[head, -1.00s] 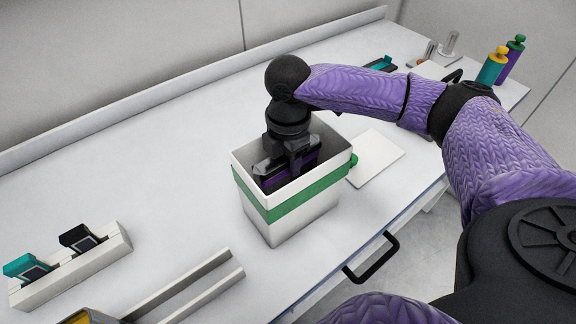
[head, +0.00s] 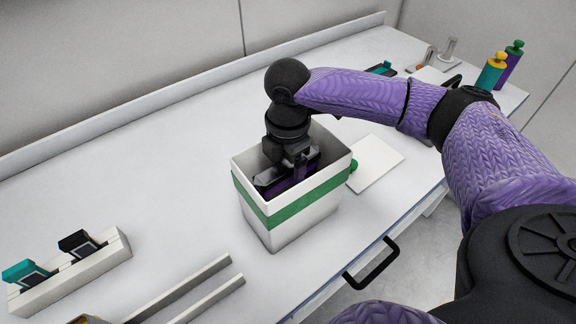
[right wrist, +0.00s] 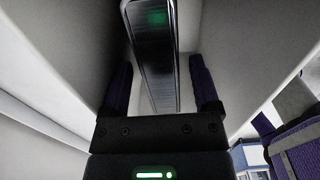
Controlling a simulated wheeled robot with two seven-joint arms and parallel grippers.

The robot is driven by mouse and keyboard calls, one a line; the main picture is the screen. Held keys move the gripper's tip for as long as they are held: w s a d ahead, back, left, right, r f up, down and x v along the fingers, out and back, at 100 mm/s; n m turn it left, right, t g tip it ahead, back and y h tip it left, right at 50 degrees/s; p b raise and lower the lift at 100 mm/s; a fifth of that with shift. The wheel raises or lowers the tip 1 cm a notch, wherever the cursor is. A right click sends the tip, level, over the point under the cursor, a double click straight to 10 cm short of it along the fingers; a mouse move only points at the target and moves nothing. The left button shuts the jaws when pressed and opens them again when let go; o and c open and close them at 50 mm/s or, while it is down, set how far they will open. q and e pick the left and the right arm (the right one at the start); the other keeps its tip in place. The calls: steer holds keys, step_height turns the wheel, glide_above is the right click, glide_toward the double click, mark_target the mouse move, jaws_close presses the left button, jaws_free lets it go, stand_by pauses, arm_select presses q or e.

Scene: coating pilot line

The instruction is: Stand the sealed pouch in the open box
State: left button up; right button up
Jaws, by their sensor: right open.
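The open box (head: 250,225) is white with a green band and stands upright on the bench. My right gripper (head: 288,180) points down inside it, with its lower part below the rim. In the right wrist view, a dark, narrow, upright-looking thing with a green mark, apparently the sealed pouch (right wrist: 155,60), lies between the two purple fingertips. The fingers stand open with gaps on both sides of it. In the head view the gripper and box walls hide most of the pouch. I cannot tell whether it touches the box floor. My left gripper is not in view.
A white rack (head: 85,272) with teal and black pieces stands at left. A pale rail (head: 205,290) lies in front of it. A white plate (head: 378,165) lies right of the box. Bottles (head: 492,72) stand at the far right. The bench behind the box is clear.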

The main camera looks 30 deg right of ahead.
step_height(320, 180, up, 10)
steer(key=p, duration=0.2)
steer(key=shift+r, duration=0.2)
